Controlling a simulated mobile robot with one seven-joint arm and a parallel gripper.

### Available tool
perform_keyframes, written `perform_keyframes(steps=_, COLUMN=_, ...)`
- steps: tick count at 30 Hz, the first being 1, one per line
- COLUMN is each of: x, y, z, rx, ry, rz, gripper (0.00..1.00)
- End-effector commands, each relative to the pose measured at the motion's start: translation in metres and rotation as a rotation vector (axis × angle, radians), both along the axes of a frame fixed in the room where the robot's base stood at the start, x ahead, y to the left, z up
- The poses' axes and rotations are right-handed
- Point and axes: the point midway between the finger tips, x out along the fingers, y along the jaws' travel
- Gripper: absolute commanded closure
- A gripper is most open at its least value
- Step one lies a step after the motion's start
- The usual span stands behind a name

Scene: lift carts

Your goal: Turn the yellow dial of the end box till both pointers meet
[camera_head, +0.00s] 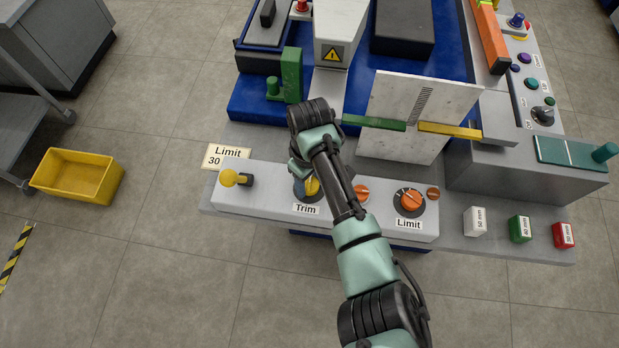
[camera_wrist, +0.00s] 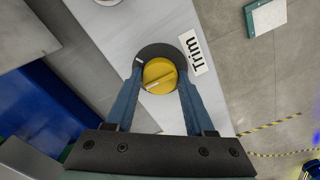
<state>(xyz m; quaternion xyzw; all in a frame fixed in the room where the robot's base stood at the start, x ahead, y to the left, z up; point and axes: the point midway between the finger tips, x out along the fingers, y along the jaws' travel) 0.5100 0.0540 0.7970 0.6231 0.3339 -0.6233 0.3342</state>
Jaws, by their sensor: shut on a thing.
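The yellow dial (camera_head: 313,186) sits on the grey end box (camera_head: 266,195) above the label "Trim". In the wrist view the yellow dial (camera_wrist: 158,69) lies in a black ring with a white tick, and its own white mark points elsewhere. My gripper (camera_wrist: 160,78) is shut on the dial, one blue finger on each side. In the head view my gripper (camera_head: 304,178) partly hides it. A green pointer (camera_head: 374,123) and a yellow pointer (camera_head: 449,130) face each other on a white scale plate (camera_head: 390,145). A small gap separates their tips, which look nearly level.
An orange "Limit" dial (camera_head: 410,200), a smaller orange knob (camera_head: 361,192) and a yellow lever (camera_head: 230,178) are on the same box. A "Limit 30" card (camera_head: 226,157) stands behind it. White, green and red blocks (camera_head: 520,228) stand to the right. A yellow bin (camera_head: 77,175) is at left.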

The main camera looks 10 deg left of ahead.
Motion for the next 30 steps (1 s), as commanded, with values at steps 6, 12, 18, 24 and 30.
perform_keyframes(steps=6, x=-0.0005, y=0.0005, z=0.0011, rx=0.001, ry=0.002, rz=-0.029, gripper=1.00)
perform_keyframes(steps=12, x=-0.0009, y=0.0011, z=0.0023, rx=0.002, ry=0.002, rz=-0.125, gripper=1.00)
perform_keyframes(steps=18, x=-0.0015, y=0.0015, z=0.0028, rx=0.001, ry=0.005, rz=-0.290, gripper=1.00)
perform_keyframes(steps=24, x=-0.0014, y=0.0015, z=0.0024, rx=0.001, ry=0.005, rz=-0.480, gripper=1.00)
perform_keyframes(steps=30, x=-0.0007, y=0.0015, z=0.0020, rx=0.001, ry=0.003, rz=-0.666, gripper=1.00)
